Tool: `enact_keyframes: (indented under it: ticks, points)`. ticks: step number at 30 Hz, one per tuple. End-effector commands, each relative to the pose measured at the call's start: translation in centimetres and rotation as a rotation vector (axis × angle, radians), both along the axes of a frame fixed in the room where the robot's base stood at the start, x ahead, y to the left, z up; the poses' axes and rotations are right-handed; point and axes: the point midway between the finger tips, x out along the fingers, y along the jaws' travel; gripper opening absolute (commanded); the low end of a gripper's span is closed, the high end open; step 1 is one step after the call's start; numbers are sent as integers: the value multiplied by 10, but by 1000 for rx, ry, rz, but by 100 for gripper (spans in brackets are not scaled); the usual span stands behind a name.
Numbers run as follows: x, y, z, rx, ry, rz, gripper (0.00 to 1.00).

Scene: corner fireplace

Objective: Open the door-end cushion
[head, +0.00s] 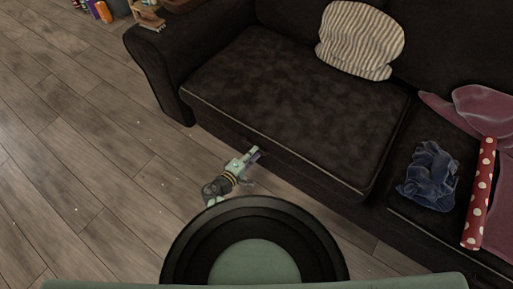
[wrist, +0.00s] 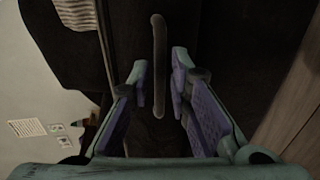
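The dark brown seat cushion (head: 290,95) at the left end of the sofa lies flat in the head view. I cannot tell from the frames which end is the door end. My gripper (head: 256,153) is low at the front of this cushion, just under its front edge. In the wrist view a slim dark handle bar (wrist: 158,50) stands out against the dark sofa front. My open gripper (wrist: 160,88) has its purple-padded fingers on either side of the bar's lower end in that picture. A gap shows on both sides, and I see no clear contact.
A striped pillow (head: 360,40) rests at the back of the cushion. A blue crumpled cloth (head: 430,175), a red dotted roll (head: 479,195) and a mauve cloth (head: 485,108) lie on the right seat. The wooden floor (head: 90,150) at left is mostly clear.

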Motion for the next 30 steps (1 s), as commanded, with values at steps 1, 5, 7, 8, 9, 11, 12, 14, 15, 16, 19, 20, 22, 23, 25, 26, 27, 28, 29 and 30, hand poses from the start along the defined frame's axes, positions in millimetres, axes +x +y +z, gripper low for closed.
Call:
enact_keyframes:
  ticks: [1, 5, 7, 8, 9, 11, 12, 14, 15, 16, 19, 20, 22, 23, 25, 26, 27, 28, 29, 30]
  points:
    - [7, -5, 0, -1, 0, -3, 18]
    - [18, -13, -4, 0, 0, -2, 18]
    - [22, -15, -5, 1, -1, 0, 18]
    - [23, -16, -5, 1, -1, 0, 18]
    - [23, -17, -6, 0, 0, 0, 18]
    - [24, -17, -6, 0, 0, 0, 18]
    - [24, -18, -6, 0, 0, 0, 18]
    - [24, -17, -6, 0, 0, 0, 18]
    - [24, -17, -6, 0, 0, 0, 18]
    - [24, -17, -6, 0, 0, 0, 18]
    - [24, -17, -6, 0, 0, 0, 13]
    - [24, -17, -6, 0, 0, 0, 11]
    - [24, -17, -6, 1, -1, 0, 7]
    - [24, -17, -6, 1, -1, 0, 5]
    - [24, -17, -6, 1, -1, 1, 0]
    - [24, -17, -6, 1, -1, 1, 0]
    - [24, -17, -6, 1, -1, 1, 0]
    - [24, -17, -6, 1, -1, 1, 0]
    - [24, -17, -6, 1, -1, 1, 0]
    - [24, -17, -6, 1, -1, 1, 0]
